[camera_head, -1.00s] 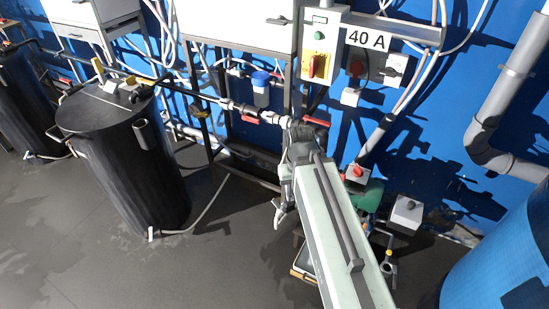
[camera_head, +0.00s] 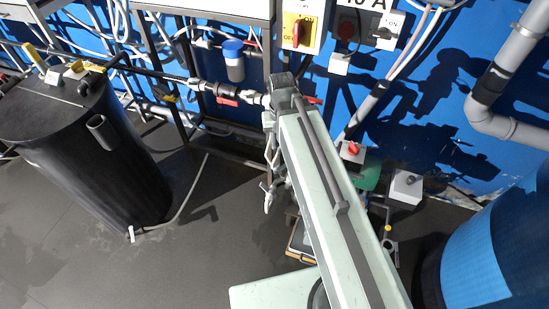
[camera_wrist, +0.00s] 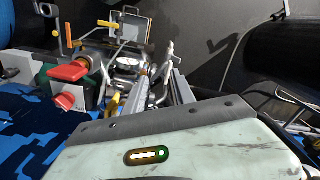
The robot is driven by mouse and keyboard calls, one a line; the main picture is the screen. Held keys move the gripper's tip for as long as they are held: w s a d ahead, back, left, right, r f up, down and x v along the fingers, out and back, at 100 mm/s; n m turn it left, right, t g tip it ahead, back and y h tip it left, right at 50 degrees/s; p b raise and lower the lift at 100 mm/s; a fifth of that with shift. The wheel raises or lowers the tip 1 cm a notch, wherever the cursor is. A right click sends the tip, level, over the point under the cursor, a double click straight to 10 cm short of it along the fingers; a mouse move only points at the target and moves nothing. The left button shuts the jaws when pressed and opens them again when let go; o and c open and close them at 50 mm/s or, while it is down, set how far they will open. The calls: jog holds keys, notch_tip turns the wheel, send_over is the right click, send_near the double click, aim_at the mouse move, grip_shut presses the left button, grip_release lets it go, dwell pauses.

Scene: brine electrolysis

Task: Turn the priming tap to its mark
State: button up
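Several red-handled levers show, and I cannot tell which is the priming tap. In the head view, one red lever (camera_head: 228,101) is on the pipe left of my arm and another red lever (camera_head: 311,100) is just right of my arm's elbow. A red lever on a brass stem (camera_wrist: 70,71) shows at the left of the wrist view. No mark can be made out.
A grey box with a red switch (camera_head: 352,150) stands by a green pump (camera_head: 368,177). A black tank (camera_head: 85,150) is at left and a blue barrel (camera_head: 505,245) at right. Pipes and switch boxes line the blue wall. Grey floor (camera_head: 170,265) is open at lower left.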

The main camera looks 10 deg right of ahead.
aim_at(275, 158)
jog(key=w+f+m+b, duration=0.1)
jog(key=f, duration=0.1)
jog(key=w+f+m+b, duration=0.2)
jog(key=f, duration=0.1)
jog(key=w+f+m+b, duration=0.1)
jog(key=w+f+b, duration=0.1)
jog(key=shift+w+a+f+m, duration=0.15)
jog(key=shift+a+f+m, duration=0.15)
jog(key=shift+m, duration=0.1)
jog(key=shift+r, duration=0.1)
notch_tip(275, 158, down, 8)
jog(key=b, duration=0.7)
jog(key=shift+r+b, duration=0.15)
jog(key=shift+b, duration=0.15)
jog(key=shift+r, duration=0.1)
grip_shut()
jog(key=shift+a, duration=0.2)
jog(key=shift+d+m, duration=0.15)
jog(key=shift+m, duration=0.15)
